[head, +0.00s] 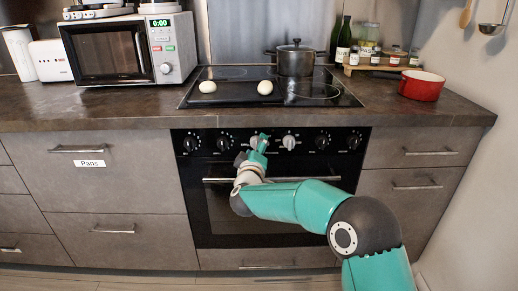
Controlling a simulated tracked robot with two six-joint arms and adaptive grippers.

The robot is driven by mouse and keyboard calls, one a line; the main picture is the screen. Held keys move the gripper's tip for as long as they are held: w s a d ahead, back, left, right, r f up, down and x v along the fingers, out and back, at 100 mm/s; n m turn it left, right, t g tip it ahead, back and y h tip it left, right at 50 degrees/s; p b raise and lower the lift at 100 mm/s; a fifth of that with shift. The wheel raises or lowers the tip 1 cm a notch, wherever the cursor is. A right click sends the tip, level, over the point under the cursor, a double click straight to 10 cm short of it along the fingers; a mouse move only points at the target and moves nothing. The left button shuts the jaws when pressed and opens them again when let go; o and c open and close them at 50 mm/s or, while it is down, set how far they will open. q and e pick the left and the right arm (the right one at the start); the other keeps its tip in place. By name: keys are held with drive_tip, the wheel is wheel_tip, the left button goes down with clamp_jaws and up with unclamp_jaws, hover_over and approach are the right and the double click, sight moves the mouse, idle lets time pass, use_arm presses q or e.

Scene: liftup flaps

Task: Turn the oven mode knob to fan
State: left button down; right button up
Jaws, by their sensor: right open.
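The oven (205,190) is built in below the hob, with a black panel carrying a row of knobs. Two knobs near the middle look silver and the others black. My right gripper (260,143) is open at the left silver knob (255,142) and partly hides it. I cannot tell whether its fingers touch the knob. The other silver knob (289,142) is in plain view just to the right. The mode markings are too small to read. My left gripper is not in view.
The oven's handle bar (315,178) runs below the knobs, behind my right wrist. Two white eggs (265,87) and a lidded pot (295,60) are on the hob. A red pot (421,85) stands to the right on the worktop, a microwave (105,50) to the left.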

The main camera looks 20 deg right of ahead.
drive_tip(key=shift+c, duration=0.3)
drive_tip(key=c, duration=1.1)
